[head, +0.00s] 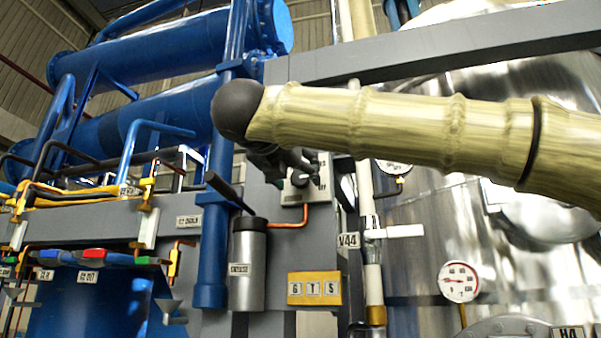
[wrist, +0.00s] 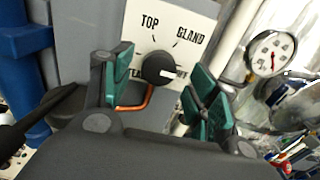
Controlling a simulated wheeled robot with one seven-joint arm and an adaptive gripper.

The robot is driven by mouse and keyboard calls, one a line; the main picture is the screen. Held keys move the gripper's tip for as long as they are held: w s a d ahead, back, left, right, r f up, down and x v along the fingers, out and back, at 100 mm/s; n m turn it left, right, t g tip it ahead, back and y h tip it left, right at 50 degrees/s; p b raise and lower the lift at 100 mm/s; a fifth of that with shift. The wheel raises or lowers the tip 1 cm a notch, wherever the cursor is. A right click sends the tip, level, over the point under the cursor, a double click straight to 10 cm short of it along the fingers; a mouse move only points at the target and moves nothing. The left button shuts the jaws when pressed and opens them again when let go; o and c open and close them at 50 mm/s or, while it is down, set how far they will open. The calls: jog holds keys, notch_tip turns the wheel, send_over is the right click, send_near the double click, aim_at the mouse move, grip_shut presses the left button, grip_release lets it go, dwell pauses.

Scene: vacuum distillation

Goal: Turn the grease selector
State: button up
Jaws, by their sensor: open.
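The grease selector is a round black knob (wrist: 158,68) with a white pointer on a pale panel (wrist: 140,22). The panel reads TOP and GLAND above the knob; a label at right appears to read OFF, and one at left is partly covered. The pointer aims right, towards OFF. My gripper (wrist: 160,76) is open, its teal-padded fingers either side of the knob in the wrist view, with no clear contact. In the head view my gripper (head: 291,160) is in front of the panel (head: 318,187), and the knob (head: 300,178) shows just below it.
A grey cylinder labelled GREASE (head: 247,265) with a black lever stands below left of the panel. A copper pipe (head: 290,224) runs from it to the panel. A blue column (head: 213,230) is at left. A pressure gauge (wrist: 270,53) and a shiny vessel are at right.

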aim_at(299, 177)
jog(key=shift+p+x, duration=0.65)
jog(key=shift+x, duration=1.15)
jog(key=c, duration=1.1)
